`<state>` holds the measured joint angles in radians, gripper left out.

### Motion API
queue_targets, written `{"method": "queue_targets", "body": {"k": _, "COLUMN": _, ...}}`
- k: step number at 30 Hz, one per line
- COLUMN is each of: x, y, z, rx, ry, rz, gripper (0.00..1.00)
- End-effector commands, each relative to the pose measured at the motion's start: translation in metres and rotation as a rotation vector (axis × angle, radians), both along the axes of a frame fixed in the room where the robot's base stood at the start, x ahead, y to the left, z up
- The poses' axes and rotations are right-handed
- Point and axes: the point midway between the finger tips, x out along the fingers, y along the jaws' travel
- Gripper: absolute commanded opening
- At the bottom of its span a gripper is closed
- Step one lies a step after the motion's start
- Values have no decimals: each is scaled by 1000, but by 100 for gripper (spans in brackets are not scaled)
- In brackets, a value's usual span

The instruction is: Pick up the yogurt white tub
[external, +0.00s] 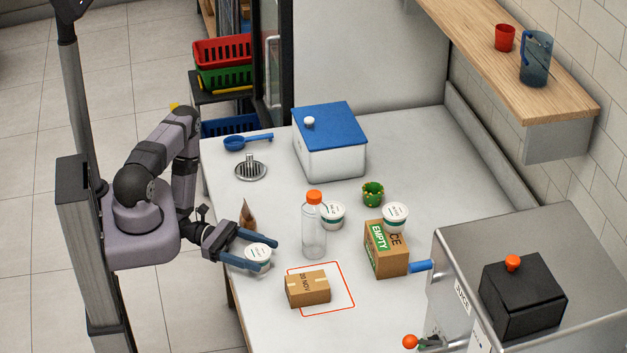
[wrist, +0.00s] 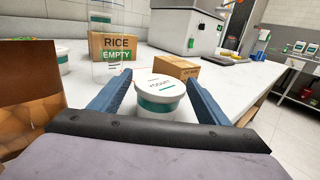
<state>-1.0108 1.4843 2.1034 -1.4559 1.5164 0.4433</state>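A white yogurt tub (external: 258,253) with a green band stands upright near the left edge of the white table. In the wrist view the tub (wrist: 159,99) is centred, its lid lettering upside down. My gripper (external: 271,254) has its two blue fingers on either side of the tub. In the wrist view the gripper (wrist: 158,76) is open, and narrow gaps show between the fingers and the tub. The tub's lowest part is hidden by my gripper body. Similar tubs stand behind the bottle (external: 333,214) and by the rice box (external: 395,216).
A clear bottle with an orange cap (external: 314,235) and a brown bag (external: 247,216) stand close by. The rice box (external: 386,252), green cup (external: 373,194) and blue-lidded cooler (external: 330,155) are farther off.

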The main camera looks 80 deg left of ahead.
Motion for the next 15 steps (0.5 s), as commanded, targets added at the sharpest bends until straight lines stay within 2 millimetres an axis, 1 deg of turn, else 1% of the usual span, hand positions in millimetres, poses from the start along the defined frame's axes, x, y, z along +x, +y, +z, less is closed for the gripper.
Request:
{"method": "queue_targets", "body": {"k": 1, "x": 0, "y": 0, "z": 0, "rx": 0, "ry": 0, "rz": 0, "gripper": 56}}
{"method": "queue_targets", "body": {"k": 4, "x": 0, "y": 0, "z": 0, "rx": 0, "ry": 0, "rz": 0, "gripper": 32}}
{"method": "queue_targets", "body": {"k": 15, "x": 0, "y": 0, "z": 3, "rx": 0, "ry": 0, "rz": 0, "gripper": 32}}
